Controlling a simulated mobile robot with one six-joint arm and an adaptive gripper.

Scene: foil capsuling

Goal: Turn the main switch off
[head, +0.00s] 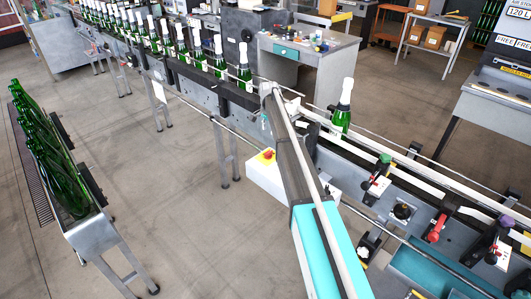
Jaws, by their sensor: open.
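A red knob on a yellow plate (267,154) sits on a pale box (263,178) below the conveyor, near the middle of the head view. It looks like a main switch or a stop button; I cannot read its setting or any label. A long dark and teal beam (322,245) with a pale rail runs up from the bottom edge, just right of the box, and hides part of its right side. My gripper is not recognisable in this view.
A conveyor (190,82) carries several foil-topped green bottles; one more bottle (342,108) stands right of the beam. A black knob (402,211) and red handle (437,229) are at right. A bottle rack (85,228) stands left. Floor (165,190) between is clear.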

